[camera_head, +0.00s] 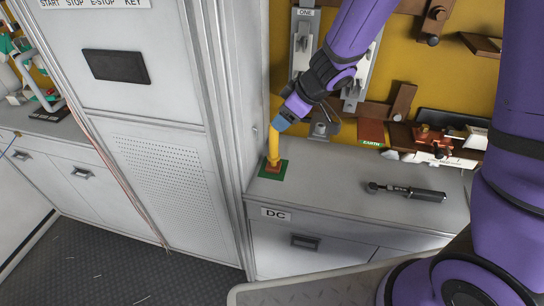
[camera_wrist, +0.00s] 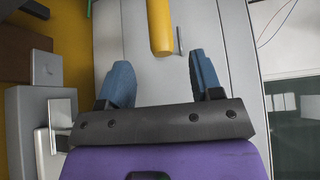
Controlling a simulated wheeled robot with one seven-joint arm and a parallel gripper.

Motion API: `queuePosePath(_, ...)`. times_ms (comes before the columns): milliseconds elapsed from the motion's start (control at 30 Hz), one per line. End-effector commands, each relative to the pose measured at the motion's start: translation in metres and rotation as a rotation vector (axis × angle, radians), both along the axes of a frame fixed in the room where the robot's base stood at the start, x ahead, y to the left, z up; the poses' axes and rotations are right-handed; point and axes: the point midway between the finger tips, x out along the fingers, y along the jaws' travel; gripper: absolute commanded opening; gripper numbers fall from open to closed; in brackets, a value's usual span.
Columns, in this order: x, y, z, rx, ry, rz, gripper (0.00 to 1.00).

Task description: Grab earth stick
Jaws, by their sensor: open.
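The earth stick is a yellow rod (camera_head: 273,147) standing upright in a reddish base on a green square (camera_head: 274,172) at the left end of the grey counter. My gripper (camera_head: 283,121), with blue fingertips, is at the rod's upper end in the head view, partly hiding its top. In the wrist view the rod's rounded end (camera_wrist: 160,27) shows just beyond the fingertips, roughly centred between them. My gripper (camera_wrist: 160,62) is open, with nothing between its fingers.
A grey cabinet (camera_head: 160,130) stands close to the rod's left. A torque-wrench-like tool (camera_head: 408,191) lies on the counter to the right. Counter space between rod and tool is clear.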

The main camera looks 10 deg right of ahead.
Motion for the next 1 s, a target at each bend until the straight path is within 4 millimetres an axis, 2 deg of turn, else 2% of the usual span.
queuePosePath(333, 0.005, 0.010, -0.019, -0.002, 0.001, 0.000, 0.59)
queuePosePath(633, 0.014, 0.025, -0.051, -0.003, 0.002, 0.000, 0.59)
queuePosePath(1000, 0.016, 0.028, -0.056, -0.001, -0.001, -0.001, 0.59)
